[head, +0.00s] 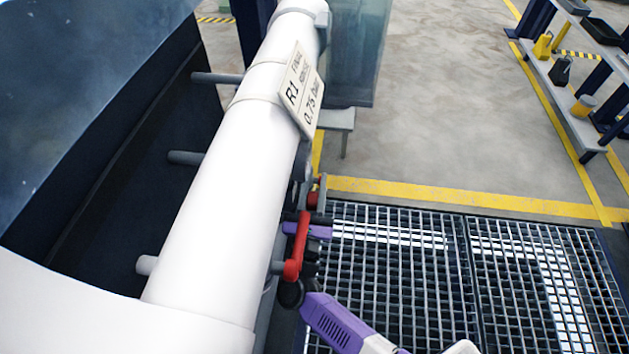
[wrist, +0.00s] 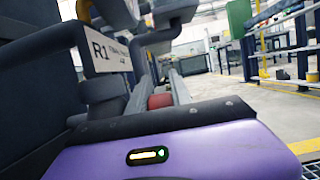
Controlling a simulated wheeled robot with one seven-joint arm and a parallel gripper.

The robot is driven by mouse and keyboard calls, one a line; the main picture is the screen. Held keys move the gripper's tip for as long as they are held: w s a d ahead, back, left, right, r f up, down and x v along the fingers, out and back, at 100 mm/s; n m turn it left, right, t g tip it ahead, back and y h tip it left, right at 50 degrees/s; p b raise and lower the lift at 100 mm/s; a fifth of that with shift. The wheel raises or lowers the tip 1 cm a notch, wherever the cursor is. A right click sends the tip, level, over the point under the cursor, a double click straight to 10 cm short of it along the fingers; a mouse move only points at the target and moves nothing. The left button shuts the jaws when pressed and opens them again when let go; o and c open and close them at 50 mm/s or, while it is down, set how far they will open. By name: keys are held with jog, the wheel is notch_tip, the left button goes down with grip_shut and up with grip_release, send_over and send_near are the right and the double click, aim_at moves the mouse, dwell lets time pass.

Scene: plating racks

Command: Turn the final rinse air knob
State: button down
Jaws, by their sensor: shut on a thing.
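The final rinse tag, marked R1 and 0.75 bar (head: 302,92), hangs on the fat white pipe (head: 215,195) in the head view. Its R1 face also shows at the upper left of the wrist view (wrist: 105,50). A small red knob (head: 313,199) sits beside the pipe, below the tag; it is partly hidden behind my gripper in the wrist view (wrist: 160,100). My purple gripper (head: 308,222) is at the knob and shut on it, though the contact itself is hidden. A red lever (head: 296,248) stands in front of my gripper in the head view.
The white pipe and a dark tank (head: 150,150) close off the left. Floor grating (head: 400,270) with a yellow line (head: 450,196) lies clear to the right. A shelf (head: 570,90) with yellow and dark items stands at the far right.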

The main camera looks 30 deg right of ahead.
aim_at(312, 204)
jog(key=shift+w+d+f+g+y+p, duration=0.2)
jog(key=shift+f+g+y+p, duration=0.15)
jog(key=shift+g+y+p, duration=0.6)
jog(key=shift+h+p, duration=0.25)
jog(key=shift+p, duration=0.15)
jog(key=c, duration=1.4)
grip_release()
jog(key=shift+c, duration=0.2)
jog(key=shift+s+a, duration=0.1)
jog(key=shift+p+v, duration=0.4)
jog(key=shift+v, duration=3.4)
